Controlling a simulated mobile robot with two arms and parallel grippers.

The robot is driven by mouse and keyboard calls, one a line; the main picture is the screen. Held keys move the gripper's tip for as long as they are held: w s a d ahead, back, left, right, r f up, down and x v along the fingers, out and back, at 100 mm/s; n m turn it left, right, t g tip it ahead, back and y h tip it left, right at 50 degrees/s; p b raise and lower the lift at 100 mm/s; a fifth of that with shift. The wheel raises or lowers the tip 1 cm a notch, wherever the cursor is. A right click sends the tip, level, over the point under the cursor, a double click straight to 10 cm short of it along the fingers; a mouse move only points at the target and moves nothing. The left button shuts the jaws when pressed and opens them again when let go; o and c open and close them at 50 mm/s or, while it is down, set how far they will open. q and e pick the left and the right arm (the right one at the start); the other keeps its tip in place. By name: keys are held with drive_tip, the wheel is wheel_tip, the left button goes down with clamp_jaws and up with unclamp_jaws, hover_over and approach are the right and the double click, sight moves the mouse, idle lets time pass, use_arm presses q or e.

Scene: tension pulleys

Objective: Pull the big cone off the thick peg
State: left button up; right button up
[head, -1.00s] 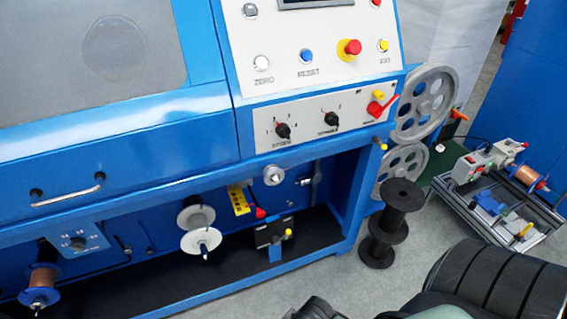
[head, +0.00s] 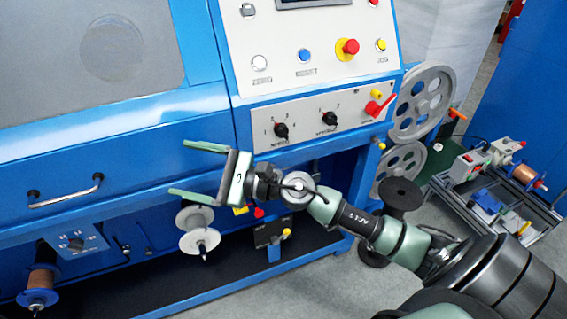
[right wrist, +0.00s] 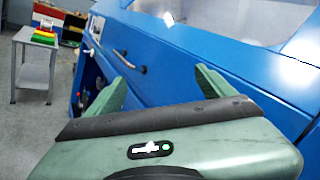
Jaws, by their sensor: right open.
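My right gripper (head: 178,168) is open and empty in the head view. Its two green fingers point left in front of the blue machine front, above a pale two-flanged piece (head: 199,241) on a peg. I cannot tell whether this piece is the big cone; no clear cone shape shows. The peg is mostly covered, with only its tip below the lower flange. In the right wrist view the open fingers (right wrist: 160,68) have nothing between them and the blue panel lies beyond. My left gripper is not in view.
A copper spool (head: 42,283) hangs at lower left. A handle (head: 65,192) and a control panel (head: 320,118) with knobs front the machine. A black spool (head: 401,194) stands right, behind my arm. The right wrist view shows a small table (right wrist: 33,70).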

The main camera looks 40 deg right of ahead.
drive_tip(key=w+d+f+n+g+h, duration=0.2)
drive_tip(key=d+f+n+g+h, duration=0.2)
drive_tip(key=d+f+n+g, duration=0.55)
drive_tip(key=s+d+f+n+h, duration=0.1)
drive_tip(key=d+f+n+h, duration=0.2)
drive_tip(key=d+n+h, duration=0.85)
drive_tip(key=w+d+f+m+y, duration=0.1)
drive_tip(key=f, duration=0.1)
drive_tip(key=w+f+m+y, duration=0.1)
drive_tip(key=f, duration=0.1)
drive_tip(key=w+d+f+m+t+y+p, duration=0.1)
drive_tip(key=f+y, duration=0.1)
drive_tip(key=shift+d+f, duration=0.3)
drive_tip(key=shift+d, duration=0.05)
drive_tip(key=c, duration=1.6)
drive_tip(key=shift+s, duration=0.1)
drive_tip(key=shift+s, duration=0.1)
